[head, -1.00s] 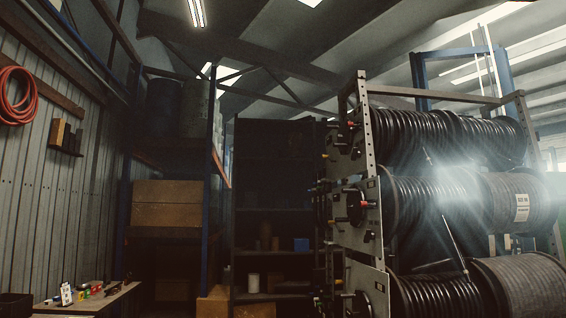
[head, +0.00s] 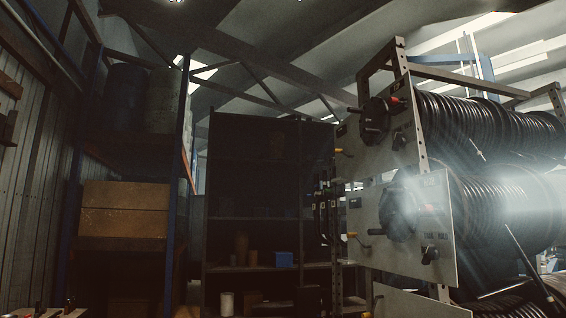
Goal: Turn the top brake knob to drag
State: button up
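The hose reel rack stands at the right in the head view. Its top end plate (head: 372,152) carries a large dark hub with handles (head: 375,121), a small red-tipped part (head: 396,101) and a black knob (head: 399,140) near the lower right. A yellow-tipped handle (head: 345,152) sticks out at the plate's left edge. I take the black knob for the top brake knob, but its marks are too small to read, so its setting cannot be told. My gripper is not in view.
The middle end plate (head: 450,225) has a similar hub and a black knob (head: 430,254). Black hose reels (head: 485,125) fill the rack's right side. A dark shelf unit (head: 225,245) stands behind, and storage racking with brown boxes (head: 125,208) stands at the left.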

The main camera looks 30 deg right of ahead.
aim_at(399, 142)
jog(key=z, duration=0.45)
jog(key=i, duration=1.05)
jog(key=z, duration=0.7)
jog(key=k, duration=0.95)
jog(key=z, duration=0.15)
jog(key=i, duration=0.95)
jog(key=u, duration=0.05)
